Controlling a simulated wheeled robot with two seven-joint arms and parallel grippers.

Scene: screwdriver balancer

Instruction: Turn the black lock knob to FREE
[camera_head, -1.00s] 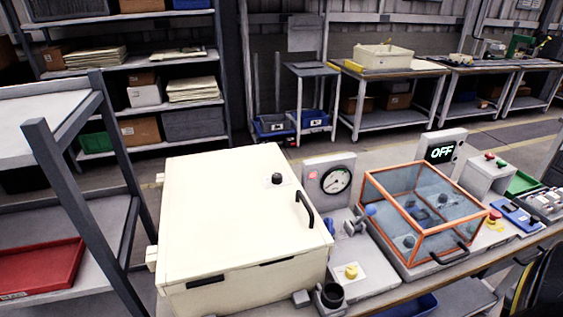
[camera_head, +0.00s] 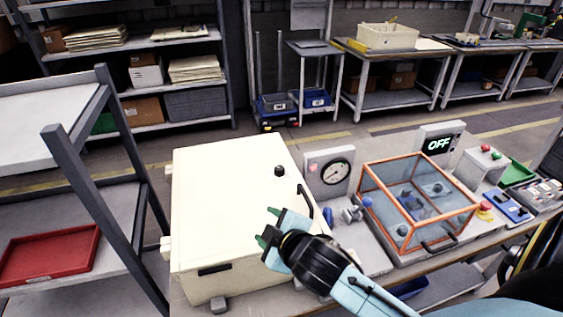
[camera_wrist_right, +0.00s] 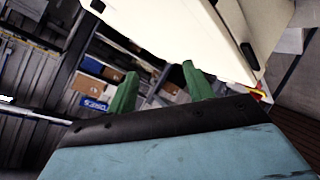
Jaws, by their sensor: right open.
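The black lock knob (camera_head: 279,171) is a small dark knob on the top of the cream cabinet (camera_head: 225,185), near its far right corner. Any marking by it is too small to read. My right gripper (camera_head: 267,237) has green fingertips and is open, in front of the cabinet's lid and apart from the knob. In the right wrist view the gripper's two green fingers (camera_wrist_right: 160,88) stand apart with nothing between them. The cabinet (camera_wrist_right: 190,30) fills the top there, and I cannot make out the knob. My left gripper is not in view.
A black handle (camera_head: 306,201) is on the cabinet's right side, partly near my arm. A gauge (camera_head: 336,172), an orange-framed clear box (camera_head: 418,205) and a display reading OFF (camera_head: 439,145) stand to the right. A grey rack with a red tray (camera_head: 48,262) is at left.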

